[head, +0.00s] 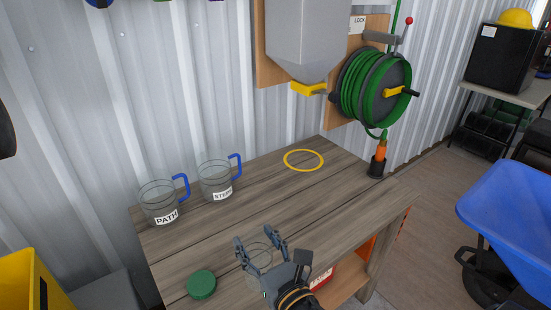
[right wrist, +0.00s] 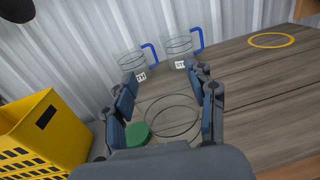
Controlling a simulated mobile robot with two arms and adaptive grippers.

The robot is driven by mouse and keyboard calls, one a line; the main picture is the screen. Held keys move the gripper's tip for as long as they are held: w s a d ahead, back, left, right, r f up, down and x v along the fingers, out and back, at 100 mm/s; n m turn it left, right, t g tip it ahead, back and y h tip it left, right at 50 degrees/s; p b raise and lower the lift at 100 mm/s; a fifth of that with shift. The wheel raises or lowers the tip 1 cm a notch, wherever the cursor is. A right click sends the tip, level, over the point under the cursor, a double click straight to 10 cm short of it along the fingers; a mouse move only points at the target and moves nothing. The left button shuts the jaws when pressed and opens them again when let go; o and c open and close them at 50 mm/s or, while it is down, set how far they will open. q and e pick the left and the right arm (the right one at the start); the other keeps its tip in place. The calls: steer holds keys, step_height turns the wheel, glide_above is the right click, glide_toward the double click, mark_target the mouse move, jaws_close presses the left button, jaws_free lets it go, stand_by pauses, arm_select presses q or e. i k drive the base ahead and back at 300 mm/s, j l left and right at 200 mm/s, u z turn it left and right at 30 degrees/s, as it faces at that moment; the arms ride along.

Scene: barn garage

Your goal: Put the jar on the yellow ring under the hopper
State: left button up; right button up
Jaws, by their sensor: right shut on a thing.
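The clear glass jar (head: 259,260) is between the fingers of my right gripper (head: 256,240), at the near edge of the wooden bench. The right gripper is shut on it; its round rim also shows in the right wrist view (right wrist: 172,114). I cannot tell whether the jar's base touches the bench. The thin yellow ring (head: 303,171) lies flat and empty on the bench top, farther back and to the right of the gripper; it also shows in the right wrist view (right wrist: 272,47). The grey hopper (head: 308,38) hangs on the wall above the ring, with a yellow piece at its outlet. My left gripper is not in view.
Two clear jugs with blue handles, labelled PATH (head: 160,200) and STEPS (head: 215,180), stand at the back left. A green lid (head: 201,284) lies left of the jar. A green hose reel (head: 375,88) and orange nozzle (head: 379,155) are right of the ring. The mid-bench is clear.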

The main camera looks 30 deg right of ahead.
mark_target(304, 160)
steer(key=i+l+u, duration=0.15)
steer(key=l+u, duration=0.2)
steer(key=l, duration=0.6)
steer(key=l+u, duration=0.35)
steer(key=l, duration=0.6)
